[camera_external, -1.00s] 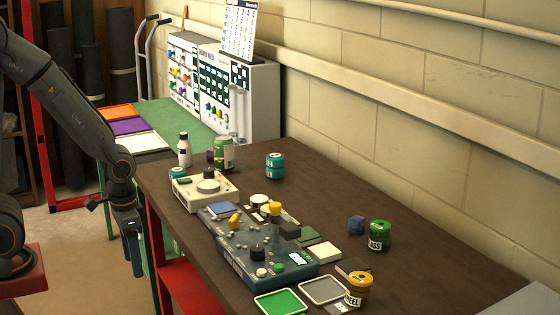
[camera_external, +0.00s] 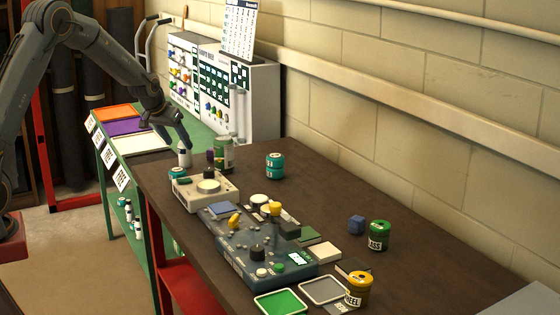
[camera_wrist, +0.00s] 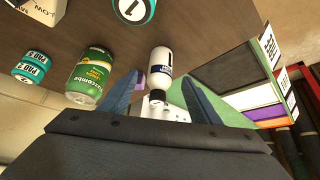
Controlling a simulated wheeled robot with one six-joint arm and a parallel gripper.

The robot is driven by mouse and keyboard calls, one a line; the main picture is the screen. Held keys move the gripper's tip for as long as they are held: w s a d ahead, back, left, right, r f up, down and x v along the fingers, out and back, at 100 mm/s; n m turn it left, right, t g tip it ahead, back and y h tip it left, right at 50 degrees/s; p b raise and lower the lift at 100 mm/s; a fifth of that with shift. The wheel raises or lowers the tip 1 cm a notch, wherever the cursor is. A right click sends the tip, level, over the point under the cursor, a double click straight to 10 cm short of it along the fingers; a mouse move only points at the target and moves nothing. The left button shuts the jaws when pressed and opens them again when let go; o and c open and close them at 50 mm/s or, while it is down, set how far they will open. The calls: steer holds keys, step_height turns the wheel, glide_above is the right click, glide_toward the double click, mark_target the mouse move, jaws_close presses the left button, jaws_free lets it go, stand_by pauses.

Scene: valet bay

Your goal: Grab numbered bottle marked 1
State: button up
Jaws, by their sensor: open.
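A white bottle (camera_external: 184,158) with a dark cap stands near the far left end of the brown table. In the wrist view the bottle (camera_wrist: 161,62) lies between my two fingers in line of sight, its label too small to read. My gripper (camera_external: 181,138) is open, tilted down at the bottle's top; contact cannot be told. A teal round container (camera_external: 177,172) sits in front of the bottle. In the wrist view this teal container (camera_wrist: 133,9) has a white top marked 1. No number shows clearly on the white bottle.
A green can (camera_external: 224,153) stands close right of the white bottle, with a teal stack (camera_external: 275,166) farther right. A cream device (camera_external: 205,191) is in front. Small bottles (camera_external: 128,211) stand below the green table (camera_external: 182,134).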

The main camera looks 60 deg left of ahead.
mark_target(185, 152)
steer(key=shift+p+x, duration=1.5)
steer(key=shift+x, duration=2.2)
steer(key=shift+c, duration=0.3)
steer(key=c, duration=1.2)
steer(key=shift+o, duration=0.2)
steer(key=shift+r, duration=0.15)
